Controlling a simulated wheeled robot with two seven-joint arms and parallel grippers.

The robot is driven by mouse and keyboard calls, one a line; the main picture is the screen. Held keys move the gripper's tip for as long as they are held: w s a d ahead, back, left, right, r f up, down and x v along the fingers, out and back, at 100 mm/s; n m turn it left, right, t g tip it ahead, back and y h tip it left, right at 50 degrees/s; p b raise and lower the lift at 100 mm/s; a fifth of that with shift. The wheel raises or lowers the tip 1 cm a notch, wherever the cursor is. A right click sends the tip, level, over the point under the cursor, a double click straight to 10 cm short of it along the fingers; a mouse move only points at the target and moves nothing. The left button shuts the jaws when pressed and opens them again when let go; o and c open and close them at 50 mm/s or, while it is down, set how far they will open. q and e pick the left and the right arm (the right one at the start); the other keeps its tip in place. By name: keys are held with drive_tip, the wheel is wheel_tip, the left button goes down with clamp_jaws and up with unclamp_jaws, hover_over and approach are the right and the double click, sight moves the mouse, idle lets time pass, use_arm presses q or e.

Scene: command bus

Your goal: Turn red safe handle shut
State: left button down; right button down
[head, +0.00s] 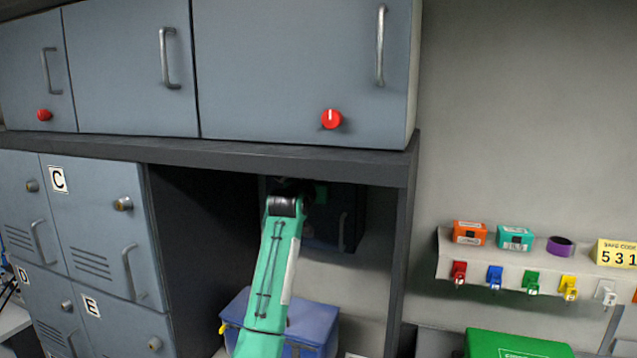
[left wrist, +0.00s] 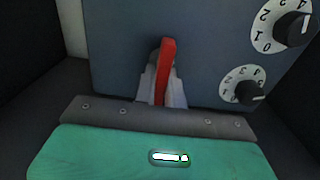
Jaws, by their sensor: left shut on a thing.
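The red safe handle (left wrist: 167,62) shows in the left wrist view as an upright, slightly tilted lever on the grey safe door (left wrist: 125,45). My left gripper (left wrist: 163,90) is shut on it, its grey fingers around the lever's lower part. In the head view my green left arm reaches up into the dark recess, and the gripper (head: 305,190) is at the front of the dark safe (head: 325,232). The red handle is hidden there. Two black dials with white number rings, an upper one (left wrist: 293,27) and a lower one (left wrist: 248,92), sit right of the handle. My right gripper is not in view.
The recess lies under a dark shelf (head: 270,158) with grey cabinets above and lockers (head: 95,215) at left. A blue box (head: 310,322) stands below the safe. A wall rack (head: 530,275) with coloured keys is at right, above a green box (head: 515,345).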

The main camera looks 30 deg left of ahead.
use_arm(q)
drive_tip(key=shift+n, duration=0.6)
drive_tip(key=n, duration=0.4)
drive_tip(key=shift+a, duration=0.2)
drive_tip(key=shift+s+a+f+n+p, duration=0.15)
drive_tip(key=shift+n+p, duration=0.3)
drive_tip(key=shift+n, duration=1.65)
drive_tip(key=shift+w+a+f+n+p, duration=0.15)
drive_tip(key=shift+n+p, duration=0.3)
drive_tip(key=shift+n, duration=1.65)
drive_tip(key=shift+s+f+n+p, duration=0.15)
drive_tip(key=shift+n+p, duration=0.3)
drive_tip(key=shift+n, duration=1.65)
drive_tip(key=c, duration=1.5)
unclamp_jaws()
drive_tip(key=shift+f, duration=0.1)
